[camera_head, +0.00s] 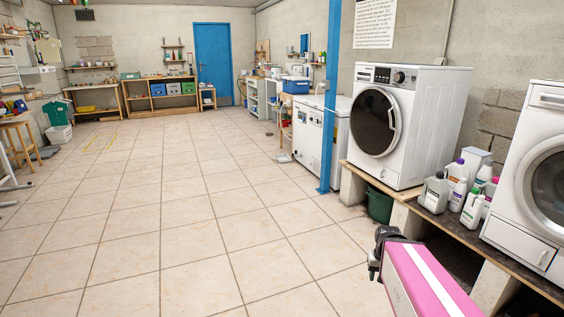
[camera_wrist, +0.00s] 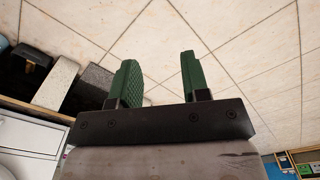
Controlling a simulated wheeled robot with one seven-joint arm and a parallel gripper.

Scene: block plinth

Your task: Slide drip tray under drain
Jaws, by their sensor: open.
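My gripper (camera_head: 376,252) is above the tiled floor in front of the plinth. The wrist view shows its two green fingers (camera_wrist: 159,62) spread apart, with only floor tiles between them. I cannot pick out the drip tray or the drain with certainty. A dark green container (camera_head: 380,206) stands on the floor by the plinth, below the nearer full washing machine (camera_head: 388,122); I cannot tell whether it is the tray. The space under the plinth is dark and partly hidden by my arm.
The wooden plinth top (camera_head: 408,203) rests on pale blocks and carries several bottles (camera_head: 437,192) and a second washing machine (camera_head: 536,180). A blue post (camera_head: 330,100) stands beyond it. A small grey item (camera_head: 283,158) lies farther off.

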